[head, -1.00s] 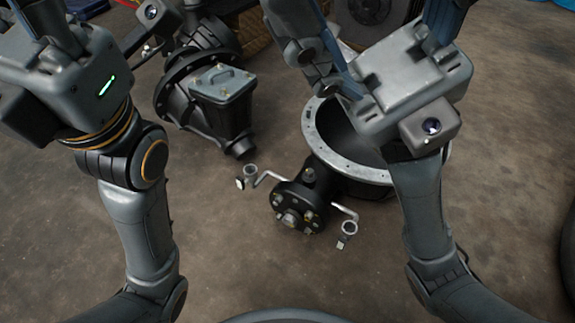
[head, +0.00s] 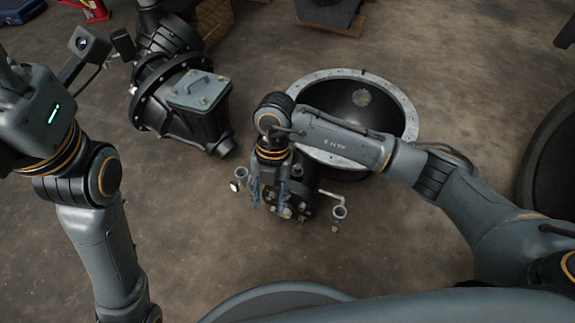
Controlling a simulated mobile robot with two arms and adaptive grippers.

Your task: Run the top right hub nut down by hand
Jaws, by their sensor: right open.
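The dark hub (head: 308,205) stands in front of the large round housing (head: 404,118), with several light nuts on its face. My right gripper (head: 270,203) points down over the left part of the hub, its two fingers apart. It covers part of the hub face. The top right hub nut cannot be told apart from the other small nuts here. I cannot tell whether the fingers touch the hub or a nut. My left arm stands at the left edge, and its jaws are out of the picture.
A bent pipe with a ring end (head: 338,212) sticks out right of the hub, and a small fitting (head: 238,180) lies to its left. A dark gear case (head: 190,100) lies at the left back. A big dark round part (head: 555,160) is at the right edge.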

